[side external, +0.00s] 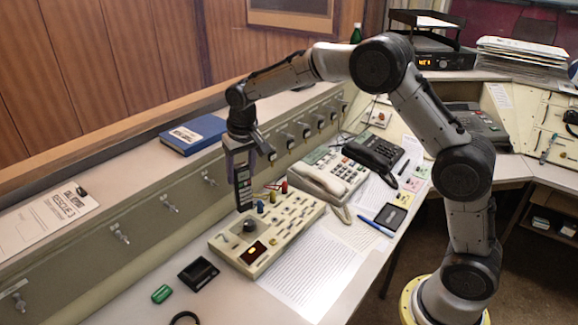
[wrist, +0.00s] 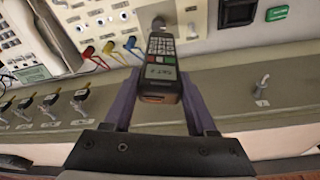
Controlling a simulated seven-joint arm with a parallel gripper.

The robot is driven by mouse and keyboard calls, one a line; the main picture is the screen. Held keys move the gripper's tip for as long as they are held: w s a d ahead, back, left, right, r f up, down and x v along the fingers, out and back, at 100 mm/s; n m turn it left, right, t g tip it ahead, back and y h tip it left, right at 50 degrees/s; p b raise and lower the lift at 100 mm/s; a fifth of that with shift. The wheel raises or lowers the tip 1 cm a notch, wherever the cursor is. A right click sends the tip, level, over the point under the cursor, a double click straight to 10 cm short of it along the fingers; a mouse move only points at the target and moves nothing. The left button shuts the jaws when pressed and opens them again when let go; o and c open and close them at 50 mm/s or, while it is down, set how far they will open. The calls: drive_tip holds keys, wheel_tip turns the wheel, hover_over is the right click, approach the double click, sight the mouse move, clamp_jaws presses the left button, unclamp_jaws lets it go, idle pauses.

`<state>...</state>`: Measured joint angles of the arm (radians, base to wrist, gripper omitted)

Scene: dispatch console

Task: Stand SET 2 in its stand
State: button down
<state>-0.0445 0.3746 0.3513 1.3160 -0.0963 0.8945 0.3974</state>
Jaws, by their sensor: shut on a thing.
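My gripper (side external: 241,160) is shut on a dark handset (side external: 243,190), with a keypad and a small lit screen. The handset hangs roughly upright, just behind the beige switch panel (side external: 222,243). In the wrist view the handset (wrist: 162,72) sits between the two purple fingers of my gripper (wrist: 160,92); its label is too small to read surely. A black open-topped holder (side external: 198,273), possibly the stand, lies on the desk left of the panel. It also shows at the top of the wrist view (wrist: 238,12). Another black flat item (side external: 390,217) lies to the right.
Red, yellow and blue plugs (wrist: 108,47) stand up from the panel near the handset. A green object (side external: 161,294) lies beside the black holder. Telephones (side external: 328,174) stand to the right. A ledge with hooks and a blue binder (side external: 194,134) runs behind.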

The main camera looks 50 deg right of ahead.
drive_tip(key=w+a+f+n, duration=0.1)
drive_tip(key=a+f+n, duration=0.2)
drive_tip(key=a, duration=1.4)
drive_tip(key=shift+a+f+y, duration=0.4)
drive_tip(key=shift+f, duration=1.8)
drive_tip(key=shift+s+x, duration=0.25)
drive_tip(key=shift+x, duration=0.95)
idle(0.7)
unclamp_jaws()
drive_tip(key=shift+f, duration=0.2)
drive_tip(key=w+v, duration=0.1)
drive_tip(key=v, duration=0.6)
drive_tip(key=shift+w+r, duration=0.15)
drive_tip(key=shift+w, duration=0.15)
idle(0.5)
